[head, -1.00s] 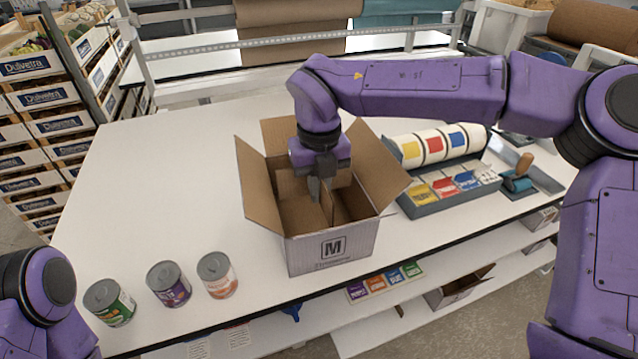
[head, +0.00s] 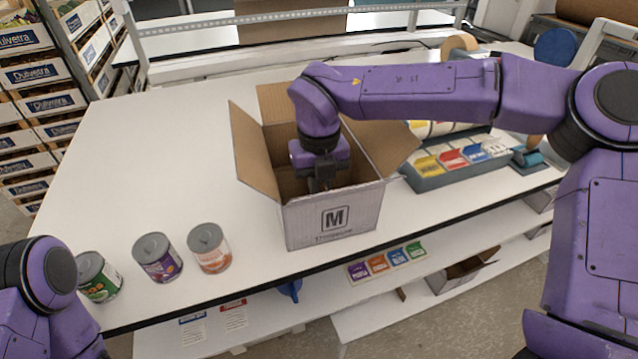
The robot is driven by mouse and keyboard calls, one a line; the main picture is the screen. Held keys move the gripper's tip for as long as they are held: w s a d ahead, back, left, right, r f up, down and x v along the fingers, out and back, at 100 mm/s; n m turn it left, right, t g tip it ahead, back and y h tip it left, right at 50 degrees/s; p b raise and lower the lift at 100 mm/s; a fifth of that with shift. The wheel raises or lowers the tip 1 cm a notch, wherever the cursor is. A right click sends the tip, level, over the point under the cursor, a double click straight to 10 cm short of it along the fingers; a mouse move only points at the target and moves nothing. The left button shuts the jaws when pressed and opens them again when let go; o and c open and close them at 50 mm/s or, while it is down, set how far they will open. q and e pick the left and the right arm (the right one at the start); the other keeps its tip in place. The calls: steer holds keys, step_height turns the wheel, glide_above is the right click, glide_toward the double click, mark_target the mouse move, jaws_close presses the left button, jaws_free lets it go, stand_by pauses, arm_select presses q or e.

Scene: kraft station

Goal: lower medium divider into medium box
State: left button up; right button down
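The medium box (head: 333,218) is an open cardboard carton marked "M", standing upright on the white table with its flaps spread out. My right gripper (head: 321,184) reaches down through the box's open top, its fingertips partly behind the front wall. It appears shut on the medium divider, a thin cardboard piece inside the box. The divider is now almost wholly hidden by the gripper and the front wall, so how deep it sits cannot be told. My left gripper is out of view; only my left arm shows at the lower left.
Three cans, green (head: 98,277), purple (head: 158,257) and orange (head: 209,248), stand on the table (head: 150,190) left of the box. A rack of coloured label cards (head: 460,160) stands close to its right.

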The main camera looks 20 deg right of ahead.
steer(key=shift+f, duration=0.25)
steer(key=c, duration=1.2)
jaws_free()
steer(key=shift+r, duration=0.1)
step_height(320, 180, up, 14)
steer(key=p, duration=1.2)
